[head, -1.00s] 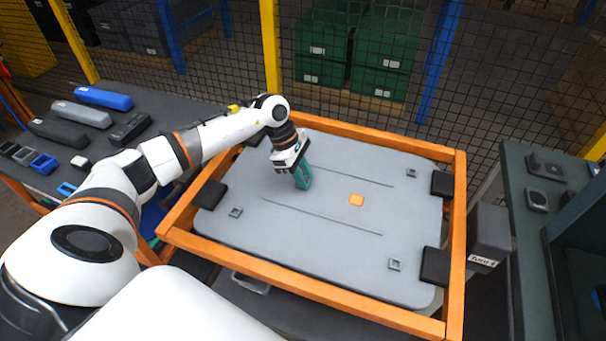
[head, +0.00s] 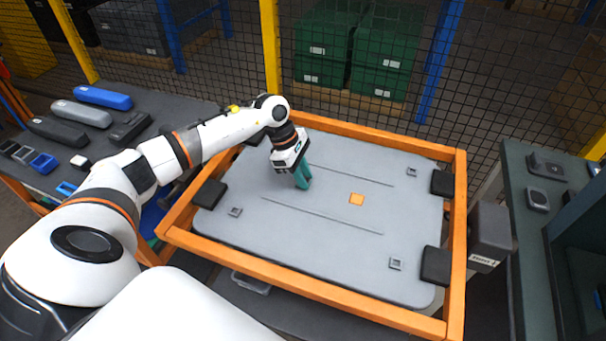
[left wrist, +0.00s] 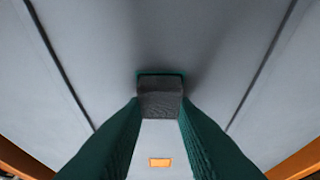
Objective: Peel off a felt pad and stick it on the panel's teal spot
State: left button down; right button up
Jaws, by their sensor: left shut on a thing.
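The grey panel (head: 330,260) lies in an orange frame. My left gripper (head: 303,184) has teal fingers pointing down at the panel, left of its middle. In the left wrist view, the fingertips (left wrist: 160,110) are on both sides of a dark grey felt pad (left wrist: 159,103), shut on it. A thin teal edge of the teal spot (left wrist: 160,73) shows just past the pad; the rest is hidden. The pad is at the spot, but I cannot tell whether it touches the panel. My right gripper is not in view.
An orange square (head: 356,199) lies on the panel, right of the gripper. Black clamps (head: 436,266) sit at the panel's edges, and small square sockets (head: 395,264) stand on it. A dark bench (head: 75,135) with tools is at left. A mesh fence rises behind.

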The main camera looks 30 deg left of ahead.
pick_arm(q)
jog(key=c, duration=1.1)
grip_release()
jog(key=shift+f, duration=0.1)
jog(key=b+v, duration=0.3)
jog(key=v, duration=0.9)
